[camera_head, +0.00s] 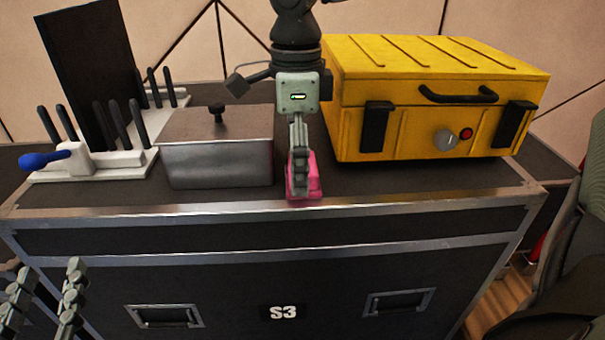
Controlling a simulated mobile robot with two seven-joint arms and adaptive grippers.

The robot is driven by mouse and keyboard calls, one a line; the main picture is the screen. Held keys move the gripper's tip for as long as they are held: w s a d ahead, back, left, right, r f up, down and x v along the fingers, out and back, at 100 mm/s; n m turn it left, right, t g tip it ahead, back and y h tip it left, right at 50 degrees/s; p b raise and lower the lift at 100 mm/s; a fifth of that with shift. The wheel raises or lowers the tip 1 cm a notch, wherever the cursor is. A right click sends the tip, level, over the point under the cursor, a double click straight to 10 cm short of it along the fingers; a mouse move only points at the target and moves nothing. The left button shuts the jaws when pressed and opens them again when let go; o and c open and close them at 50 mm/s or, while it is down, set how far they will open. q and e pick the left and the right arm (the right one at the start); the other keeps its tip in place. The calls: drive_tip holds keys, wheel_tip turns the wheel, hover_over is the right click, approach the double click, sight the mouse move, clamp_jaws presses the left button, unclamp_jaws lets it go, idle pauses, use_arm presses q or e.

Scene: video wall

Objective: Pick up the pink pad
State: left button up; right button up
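The pink pad (316,182) is on the dark top of the equipment case, near its front edge. It stands between a grey metal box and a yellow case. My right gripper (300,190) points straight down at the pad from above. Its fingers are seen edge-on and overlap the pad, hiding the pad's middle. I cannot tell whether they are closed on it or whether the pad touches the surface. My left gripper (44,295) is low at the left edge of the view. Its two fingers are apart with nothing between them.
The grey metal box (218,165) with a black knob is close on the left, the yellow case (430,100) close on the right. A white tool rack (125,158) with black handles and a blue-handled tool is farther left. The equipment case (230,245) has metal edges. A dark chair (560,270) is at right.

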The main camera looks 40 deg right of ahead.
drive_tip(key=shift+f, duration=0.45)
use_arm(q)
drive_tip(key=shift+d+r, duration=0.1)
drive_tip(key=shift+r, duration=0.15)
use_arm(e)
drive_tip(key=shift+c, duration=0.3)
drive_tip(key=c, duration=0.9)
use_arm(q)
drive_tip(key=shift+s, duration=0.1)
use_arm(e)
drive_tip(key=shift+s, duration=0.1)
drive_tip(key=c, duration=0.5)
